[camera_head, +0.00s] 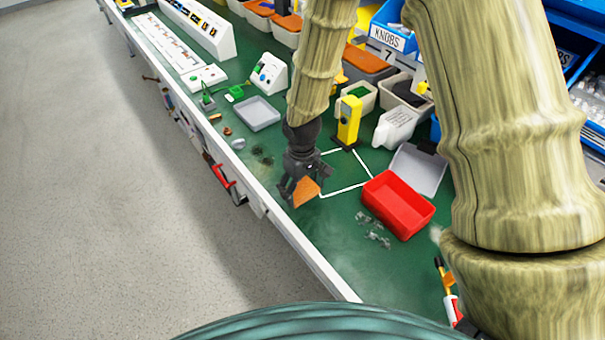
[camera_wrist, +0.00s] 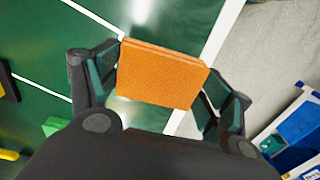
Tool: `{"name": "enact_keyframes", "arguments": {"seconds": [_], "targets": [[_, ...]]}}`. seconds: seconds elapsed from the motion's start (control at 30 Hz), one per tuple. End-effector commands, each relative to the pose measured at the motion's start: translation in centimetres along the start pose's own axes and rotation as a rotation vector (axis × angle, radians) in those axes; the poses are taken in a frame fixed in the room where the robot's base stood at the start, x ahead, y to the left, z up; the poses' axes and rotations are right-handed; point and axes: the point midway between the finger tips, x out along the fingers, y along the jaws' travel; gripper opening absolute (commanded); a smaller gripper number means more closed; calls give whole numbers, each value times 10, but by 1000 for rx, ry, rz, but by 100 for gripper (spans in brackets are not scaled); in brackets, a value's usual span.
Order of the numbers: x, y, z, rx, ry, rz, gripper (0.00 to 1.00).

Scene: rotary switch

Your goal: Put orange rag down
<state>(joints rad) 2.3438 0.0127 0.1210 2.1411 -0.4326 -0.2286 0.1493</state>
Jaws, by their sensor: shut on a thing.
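An orange rag (camera_head: 305,192) is in my gripper (camera_head: 297,190), over the front part of the green workbench (camera_head: 340,240). In the wrist view the rag (camera_wrist: 160,75) looks like a flat folded rectangle held between the two fingers of my gripper (camera_wrist: 158,82). One finger is at its left edge and one at its right edge. Green surface and white lines show beyond the rag. I cannot tell whether the rag touches the bench.
A red bin (camera_head: 398,204) stands to the right, with small clear pieces (camera_head: 375,235) beside it. A yellow device (camera_head: 348,121) stands behind my gripper. A grey tray (camera_head: 258,113) is at the left. The bench's front edge (camera_head: 305,252) is close to my gripper.

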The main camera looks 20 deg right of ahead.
Motion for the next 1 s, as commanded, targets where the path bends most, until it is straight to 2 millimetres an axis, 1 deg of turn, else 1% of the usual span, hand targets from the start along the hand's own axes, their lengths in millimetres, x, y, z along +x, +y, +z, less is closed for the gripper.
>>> {"name": "enact_keyframes", "arguments": {"seconds": [0.03, 0.2, 0.3, 0.4, 0.57, 0.67, 0.9, 1.0], "targets": [[-2, 6, -9, 1, 2, -2, 45], [2, 28, -35, 2, 2, -1, 45], [4, 37, -47, 2, 2, -1, 45], [6, 43, -55, 2, 0, -1, 45], [8, 47, -59, 1, 0, 0, 45], [13, 47, -58, 0, -1, 0, 45], [35, 46, -58, 1, -1, 0, 45], [41, 47, -58, 1, 0, 0, 45]]}}
